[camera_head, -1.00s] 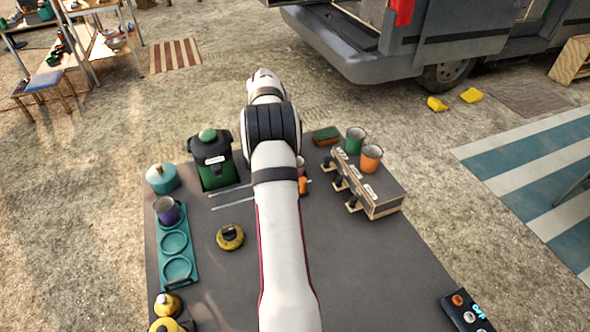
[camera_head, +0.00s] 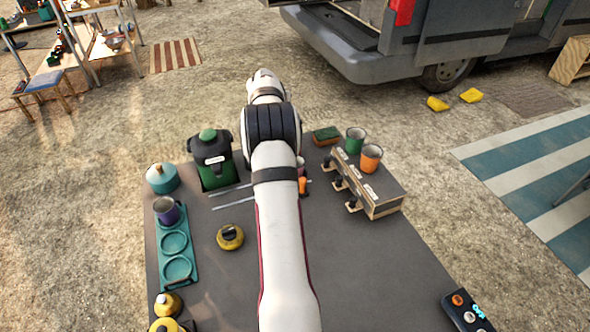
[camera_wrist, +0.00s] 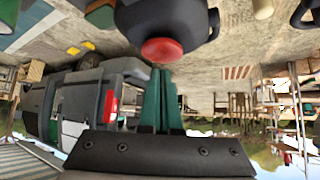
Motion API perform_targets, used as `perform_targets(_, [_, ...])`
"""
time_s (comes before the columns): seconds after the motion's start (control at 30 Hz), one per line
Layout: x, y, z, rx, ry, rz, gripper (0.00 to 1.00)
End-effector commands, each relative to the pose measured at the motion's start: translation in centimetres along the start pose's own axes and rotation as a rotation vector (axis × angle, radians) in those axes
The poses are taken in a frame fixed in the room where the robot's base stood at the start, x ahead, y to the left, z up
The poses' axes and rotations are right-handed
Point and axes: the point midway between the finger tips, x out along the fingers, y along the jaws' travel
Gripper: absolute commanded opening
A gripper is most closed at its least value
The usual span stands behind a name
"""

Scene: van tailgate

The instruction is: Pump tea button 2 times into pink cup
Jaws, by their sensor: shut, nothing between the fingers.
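A dark rounded dispenser (camera_wrist: 170,18) with a red button (camera_wrist: 161,51) shows in the wrist view, which looks upside down. My gripper (camera_wrist: 160,70) has its green fingers together and empty, with the tips right at the red button's edge. I cannot tell whether they touch it. In the head view my arm covers this dispenser and the gripper. A small pinkish sliver (camera_head: 301,166) shows beside my arm, perhaps the pink cup, mostly hidden. Another dispenser (camera_head: 212,160), dark and green with a green button, stands left of my arm.
A teal tray (camera_head: 177,268) holds a purple cup (camera_head: 167,210) at left. A teal pot (camera_head: 162,178) stands nearby. The table's right front is mostly clear.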

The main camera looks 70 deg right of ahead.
Motion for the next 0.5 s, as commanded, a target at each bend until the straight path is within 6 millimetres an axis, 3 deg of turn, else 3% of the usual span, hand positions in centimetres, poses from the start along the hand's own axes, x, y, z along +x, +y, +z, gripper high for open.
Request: perform_targets(0.5, [1.0, 0.0, 1.0, 0.000, 0.000, 0.001, 0.00])
